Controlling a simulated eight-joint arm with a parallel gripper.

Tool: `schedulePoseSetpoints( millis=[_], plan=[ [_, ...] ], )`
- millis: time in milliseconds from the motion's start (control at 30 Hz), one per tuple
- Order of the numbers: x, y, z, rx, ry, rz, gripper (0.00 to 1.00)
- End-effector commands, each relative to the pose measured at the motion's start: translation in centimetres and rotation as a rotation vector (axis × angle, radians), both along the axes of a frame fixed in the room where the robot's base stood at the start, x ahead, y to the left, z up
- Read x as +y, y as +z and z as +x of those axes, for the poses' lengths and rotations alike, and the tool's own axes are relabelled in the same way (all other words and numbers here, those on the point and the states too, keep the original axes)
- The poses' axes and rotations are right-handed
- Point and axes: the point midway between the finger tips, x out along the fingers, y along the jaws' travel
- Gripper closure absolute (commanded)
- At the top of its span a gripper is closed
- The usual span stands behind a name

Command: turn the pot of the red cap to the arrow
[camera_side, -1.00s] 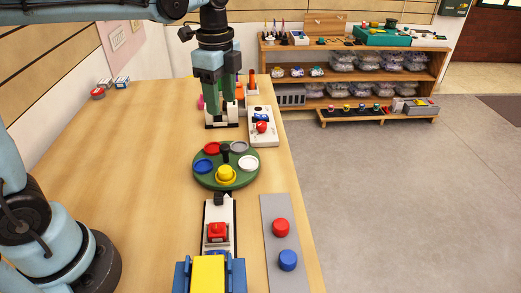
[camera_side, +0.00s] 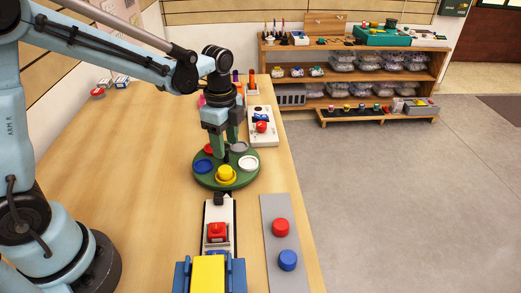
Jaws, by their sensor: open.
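A round green turntable (camera_side: 201,178) carries several coloured pots. The blue pot (camera_side: 203,166) is at the left, the grey pot (camera_side: 239,147) at the back right, the white pot (camera_side: 248,163) at the right. A yellow cap (camera_side: 226,172) sits in the front pot. My gripper (camera_side: 226,145) is open and points down over the turntable's black centre knob, which is mostly hidden. I cannot tell whether the fingers touch it. A red cap (camera_side: 281,227) stands on a grey strip (camera_side: 270,207). No arrow is clearly readable.
A blue cap (camera_side: 288,260) stands on the same strip. In front of the turntable are a white holder with a red block (camera_side: 217,231) and a blue-and-yellow fixture (camera_side: 208,275). A white box (camera_side: 262,137) stands behind right.

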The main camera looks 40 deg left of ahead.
Motion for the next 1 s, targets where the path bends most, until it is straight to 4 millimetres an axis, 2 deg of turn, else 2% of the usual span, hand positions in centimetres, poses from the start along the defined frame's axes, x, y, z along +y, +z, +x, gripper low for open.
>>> schedulePoseSetpoints(
  millis=[300, 600, 667, 1000],
  plan=[
    [0.0, -0.2, 0.0, 0.0, 0.0, 0.0, 0.47],
    [0.0, -0.18, 0.0, 0.0, 0.0, 0.0, 0.93],
    [0.0, -0.17, -0.01, 0.0, 0.0, 0.0, 1.0],
    [0.0, -0.16, -0.01, 0.0, 0.005, 0.0, 1.0]
  ],
)
